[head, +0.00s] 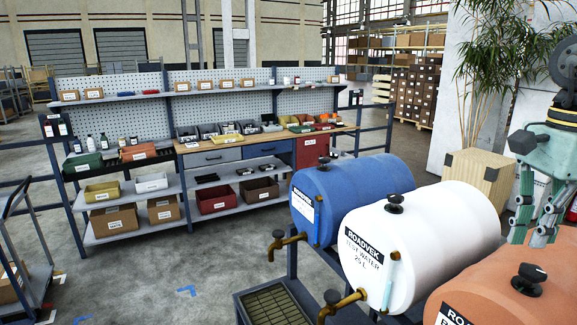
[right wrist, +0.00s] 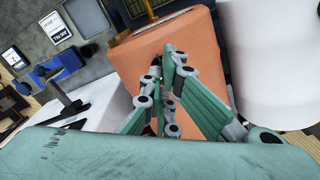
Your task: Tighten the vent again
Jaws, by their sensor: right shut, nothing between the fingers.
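Three drums lie on a stand in the head view: a blue drum (head: 357,190), a white drum (head: 440,225) and an orange drum (head: 500,262). Each has a black vent knob on top: blue drum's vent (head: 323,162), white drum's vent (head: 395,203), orange drum's vent (head: 529,278). I cannot tell which vent is loose. My right gripper (head: 529,234) is shut and empty, fingers pointing down above the far part of the orange drum. In the right wrist view its fingers (right wrist: 172,62) show against the orange drum (right wrist: 200,35). My left gripper is out of view.
Brass taps (head: 285,240) stick out from the drum fronts above a drip grate (head: 268,305). A wooden crate (head: 477,178) and a plant stand behind the drums. A workbench (head: 235,150) with bins stands at the back left. The floor between is mostly clear.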

